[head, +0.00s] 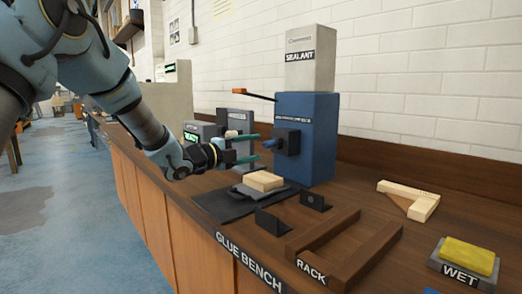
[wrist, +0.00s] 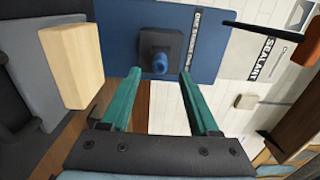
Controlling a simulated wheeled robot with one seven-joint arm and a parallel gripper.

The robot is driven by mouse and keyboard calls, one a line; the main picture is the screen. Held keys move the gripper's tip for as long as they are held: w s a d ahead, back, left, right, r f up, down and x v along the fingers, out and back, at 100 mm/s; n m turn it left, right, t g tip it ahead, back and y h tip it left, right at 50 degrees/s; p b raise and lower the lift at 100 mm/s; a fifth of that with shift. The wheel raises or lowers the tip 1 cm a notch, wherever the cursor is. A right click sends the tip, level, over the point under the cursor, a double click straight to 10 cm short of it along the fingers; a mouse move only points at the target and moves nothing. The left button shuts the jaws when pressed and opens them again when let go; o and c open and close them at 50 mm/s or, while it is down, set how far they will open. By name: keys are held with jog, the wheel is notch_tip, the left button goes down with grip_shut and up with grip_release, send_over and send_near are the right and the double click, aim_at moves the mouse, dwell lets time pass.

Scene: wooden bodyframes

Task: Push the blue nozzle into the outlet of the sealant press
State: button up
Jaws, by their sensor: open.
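The sealant press (head: 312,130) is a blue box with a grey SEALANT hopper (head: 310,62) on top. Its black outlet block (head: 288,141) sticks out on the left side. The small blue nozzle (head: 269,143) points out of that block; I cannot tell how deep it sits.
A pale wooden block (head: 263,181) rests on a grey plate and dark mat below my gripper. An orange-tipped lever (head: 261,96) extends from the press. A grey READY device (head: 199,133) stands behind the fingers. The wooden rack (head: 345,249) and yellow sponge (head: 467,254) lie to the right.

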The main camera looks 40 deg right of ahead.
jog(key=a+b, duration=0.1)
jog(key=a, duration=0.5)
jog(key=shift+w+a, duration=0.15)
jog(key=shift+a, duration=0.15)
dwell(0.4)
